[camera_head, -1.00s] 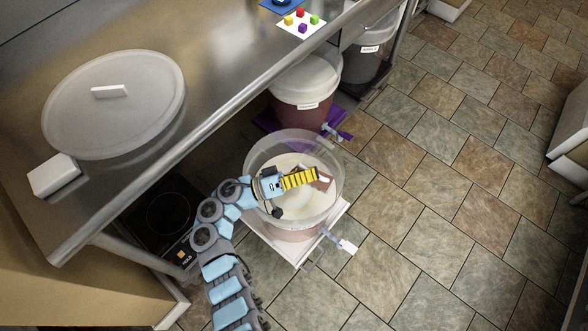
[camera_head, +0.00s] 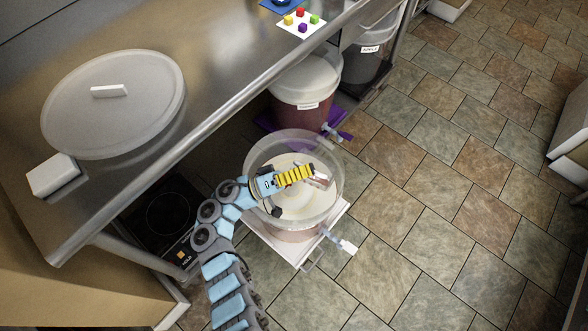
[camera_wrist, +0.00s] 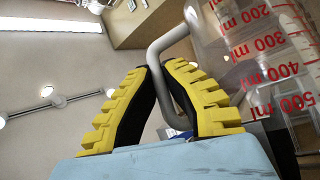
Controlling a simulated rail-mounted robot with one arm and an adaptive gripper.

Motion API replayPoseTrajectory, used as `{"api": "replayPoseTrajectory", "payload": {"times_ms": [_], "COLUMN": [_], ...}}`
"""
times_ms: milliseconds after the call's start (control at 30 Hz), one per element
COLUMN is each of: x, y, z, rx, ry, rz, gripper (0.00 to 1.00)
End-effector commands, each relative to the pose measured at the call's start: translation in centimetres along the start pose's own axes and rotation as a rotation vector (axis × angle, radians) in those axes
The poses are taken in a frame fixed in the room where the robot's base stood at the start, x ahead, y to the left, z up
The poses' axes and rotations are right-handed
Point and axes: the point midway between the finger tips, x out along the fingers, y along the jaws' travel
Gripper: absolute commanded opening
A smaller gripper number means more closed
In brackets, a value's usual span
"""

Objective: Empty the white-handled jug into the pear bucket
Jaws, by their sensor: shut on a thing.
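My gripper (camera_head: 309,173) is over the open, see-through bucket (camera_head: 252,172), its yellow fingers pointing right. Pale contents (camera_head: 290,205) show inside the bucket; I see no pear label on it. In the wrist view my gripper (camera_wrist: 172,75) is shut on the pale handle (camera_wrist: 165,42) of a clear jug (camera_wrist: 265,45) with red ml marks. The jug is tilted, beside the right finger in that view. In the head view only a small part of the jug (camera_head: 322,181) shows past the fingertips, above the bucket's inside. I cannot tell how much it holds.
The bucket stands on a white base (camera_head: 268,238), with a tap (camera_head: 345,246) at its front right. A lidded dark red bucket (camera_head: 302,95) and an apple-labelled bucket (camera_head: 365,62) stand behind. A metal table (camera_head: 215,85) bears a large lid (camera_head: 115,115). Tiled floor is clear at right.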

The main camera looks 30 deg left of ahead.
Motion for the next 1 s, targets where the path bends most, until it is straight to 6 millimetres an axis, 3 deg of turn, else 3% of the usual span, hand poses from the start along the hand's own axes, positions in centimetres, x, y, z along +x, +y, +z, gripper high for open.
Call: {"api": "replayPoseTrajectory", "payload": {"times_ms": [600,1000], "x": [-0.4,1.3], "y": [0.2,-1.3], "z": [-0.7,2.3], "rx": [-0.052,0.084], "ry": [0.040,-0.058], "rz": [0.047,-0.094], "gripper": [0.00,0.00]}}
